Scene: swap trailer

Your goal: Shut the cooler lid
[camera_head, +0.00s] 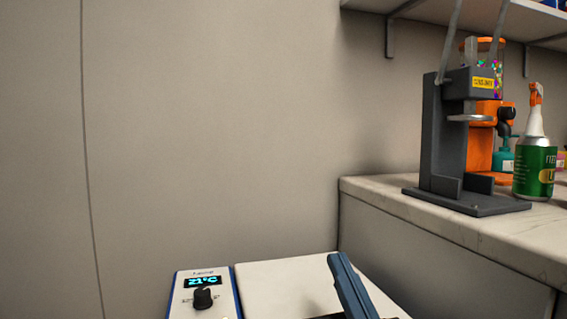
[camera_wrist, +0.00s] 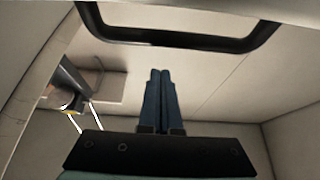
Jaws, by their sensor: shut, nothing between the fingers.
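The cooler shows at the bottom of the head view as a white and blue box, cut off by the picture edge. Its control panel (camera_head: 203,290) has a lit display and a black knob. A flat pale surface (camera_head: 280,283) lies to its right; I cannot tell whether this is the lid. My gripper (camera_head: 340,262) is dark blue and stands over that surface. In the wrist view my gripper (camera_wrist: 160,72) has its two fingers together and is empty. A black rounded frame (camera_wrist: 180,40) crosses the top there; I cannot tell whether it belongs to the lid.
A marble-topped counter (camera_head: 390,200) stands at the right with a grey press (camera_head: 445,140), an orange dispenser (camera_head: 480,150) and a green bottle (camera_head: 534,168). A shelf (camera_head: 470,15) hangs above it. The wall at left is bare.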

